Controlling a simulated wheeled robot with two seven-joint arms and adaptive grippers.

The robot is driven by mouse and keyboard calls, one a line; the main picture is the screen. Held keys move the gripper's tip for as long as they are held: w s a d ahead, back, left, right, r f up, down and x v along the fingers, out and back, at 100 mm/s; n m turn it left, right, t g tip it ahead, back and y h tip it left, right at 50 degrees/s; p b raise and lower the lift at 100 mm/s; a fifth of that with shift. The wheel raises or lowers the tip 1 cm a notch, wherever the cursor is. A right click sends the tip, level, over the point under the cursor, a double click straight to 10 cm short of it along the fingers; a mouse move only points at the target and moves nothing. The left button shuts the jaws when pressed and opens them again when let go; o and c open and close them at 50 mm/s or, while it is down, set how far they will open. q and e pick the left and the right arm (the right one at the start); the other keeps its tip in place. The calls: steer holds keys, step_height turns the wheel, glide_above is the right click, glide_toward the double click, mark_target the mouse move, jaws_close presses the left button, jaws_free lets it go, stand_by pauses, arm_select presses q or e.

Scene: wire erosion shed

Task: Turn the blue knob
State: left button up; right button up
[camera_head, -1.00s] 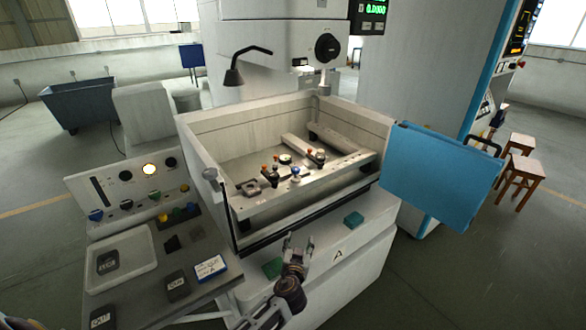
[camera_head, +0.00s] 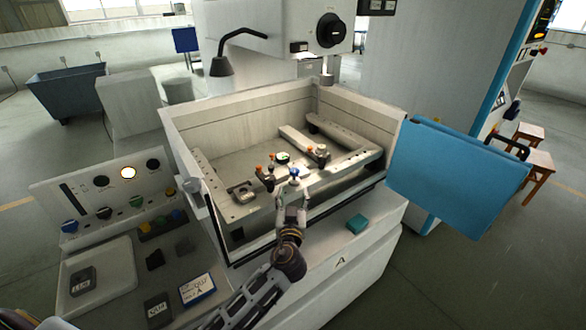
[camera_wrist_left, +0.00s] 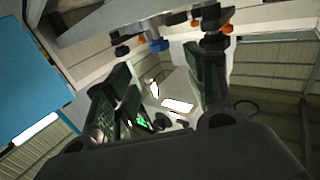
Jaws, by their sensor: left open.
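A small blue knob (camera_head: 294,172) stands on the front rail of the fixture in the open machine tank. It also shows in the left wrist view (camera_wrist_left: 158,45), top centre, between the finger directions and beyond the tips. My left gripper (camera_head: 292,197) is just in front of the knob, its two fingers apart and pointing at it, with nothing between them. Its fingers also show in the left wrist view (camera_wrist_left: 163,72). I see no contact with the knob. My right gripper is not in view.
Orange-topped clamps (camera_head: 271,160) stand close to the knob on the rail. The tank wall (camera_head: 250,115) rises behind. A blue door (camera_head: 455,175) hangs open at the right. A green block (camera_head: 357,223) lies on the front ledge. A tray (camera_head: 98,275) is at lower left.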

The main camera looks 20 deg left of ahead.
mark_target(294, 173)
arm_select(q)
steer(key=shift+p+x, duration=1.4)
steer(key=shift+x, duration=3.5)
steer(key=shift+p+x, duration=0.3)
steer(key=shift+x, duration=1.1)
steer(key=shift+w+a, duration=0.1)
steer(key=shift+w, duration=0.4)
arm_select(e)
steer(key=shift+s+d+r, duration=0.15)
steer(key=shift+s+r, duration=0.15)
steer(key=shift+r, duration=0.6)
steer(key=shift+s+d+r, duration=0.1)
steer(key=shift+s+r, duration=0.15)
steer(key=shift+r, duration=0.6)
arm_select(q)
steer(key=c, duration=1.1)
steer(key=shift+o, duration=0.2)
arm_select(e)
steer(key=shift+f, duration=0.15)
